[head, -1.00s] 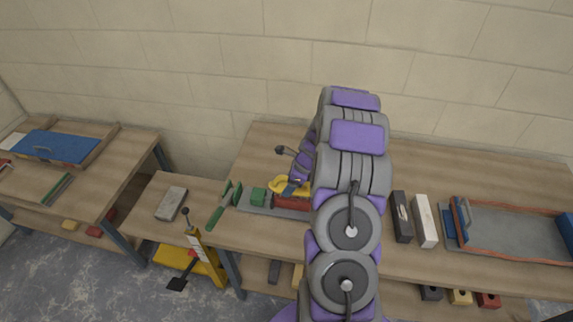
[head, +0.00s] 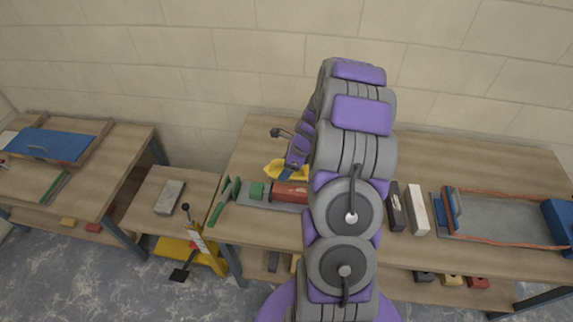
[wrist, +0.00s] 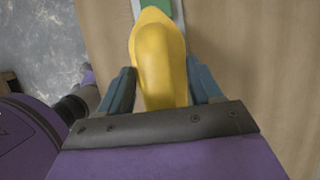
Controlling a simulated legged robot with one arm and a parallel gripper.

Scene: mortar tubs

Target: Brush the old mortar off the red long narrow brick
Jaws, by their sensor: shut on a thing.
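The red long narrow brick (head: 289,192) lies on a grey plate (head: 246,201) on the middle bench, by a green block (head: 256,190). My arm hides its right end. My gripper (head: 291,172) is just behind and above the brick in the head view. It is shut on a yellow tool, apparently the brush (head: 275,169). In the wrist view the yellow body (wrist: 158,60) sits between my two blue-grey fingers (wrist: 160,90). The bristles are hidden, and I cannot tell whether they touch the brick. Mortar on the brick is too small to make out.
A green-handled tool (head: 219,209) lies left of the plate. A dark brick (head: 396,207) and a white brick (head: 418,210) lie right of my arm, beside a grey tray with orange edges (head: 470,240). A grey block (head: 169,198) rests on the lower left bench.

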